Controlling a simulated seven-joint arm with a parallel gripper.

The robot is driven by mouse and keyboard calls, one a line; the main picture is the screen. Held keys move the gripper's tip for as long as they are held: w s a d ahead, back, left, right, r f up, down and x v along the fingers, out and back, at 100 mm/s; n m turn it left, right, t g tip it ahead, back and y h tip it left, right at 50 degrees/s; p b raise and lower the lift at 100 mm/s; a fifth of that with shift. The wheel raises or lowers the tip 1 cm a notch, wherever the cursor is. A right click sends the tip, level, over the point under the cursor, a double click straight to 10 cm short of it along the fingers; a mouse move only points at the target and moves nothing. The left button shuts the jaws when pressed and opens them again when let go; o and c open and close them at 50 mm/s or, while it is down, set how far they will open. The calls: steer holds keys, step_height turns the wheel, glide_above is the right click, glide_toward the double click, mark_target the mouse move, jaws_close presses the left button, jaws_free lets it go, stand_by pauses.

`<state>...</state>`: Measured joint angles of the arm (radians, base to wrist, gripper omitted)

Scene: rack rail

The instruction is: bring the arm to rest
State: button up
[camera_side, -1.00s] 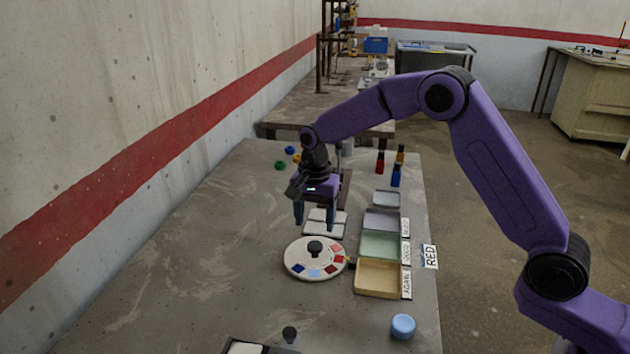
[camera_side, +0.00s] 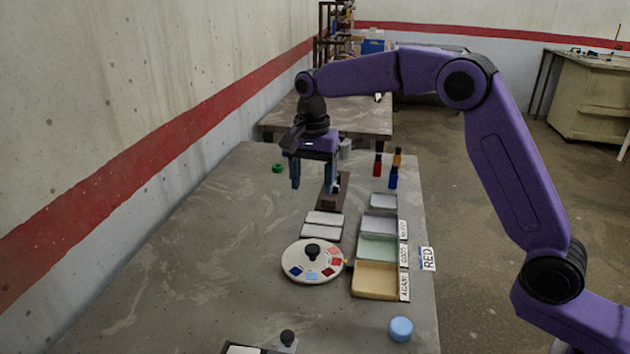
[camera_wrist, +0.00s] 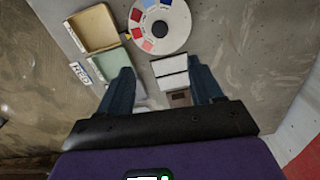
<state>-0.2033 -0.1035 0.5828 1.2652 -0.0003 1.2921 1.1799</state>
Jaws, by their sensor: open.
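My gripper (camera_side: 313,186) is open and empty, held above the table (camera_side: 190,240) in the side view. Its two blue fingers point down, near a brown rail stand (camera_side: 333,196) behind them. In the wrist view the gripper (camera_wrist: 160,88) shows its fingers spread apart with nothing between them except the table things below. The round white dial (camera_side: 312,260) with coloured squares and a black knob lies on the table in front of the gripper; it also shows in the wrist view (camera_wrist: 160,42).
Two white plates (camera_side: 322,225) lie behind the dial. Yellow (camera_side: 376,281), green (camera_side: 377,247) and grey trays (camera_side: 379,225) line the right side, near a RED card (camera_side: 427,258). Small bottles (camera_side: 378,165) stand farther back. The table's left is clear.

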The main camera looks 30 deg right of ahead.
steer(key=s+d+n, duration=0.2)
steer(key=s+n, duration=0.6)
steer(key=s, duration=0.6)
steer(key=s+d+n, duration=0.2)
steer(key=s+n, duration=0.6)
steer(key=s, duration=0.7)
steer(key=s+d+f+n, duration=0.3)
steer(key=s+d+n, duration=0.3)
steer(key=s, duration=0.4)
steer(key=shift+s+d+n, duration=0.3)
steer(key=shift+d, duration=0.15)
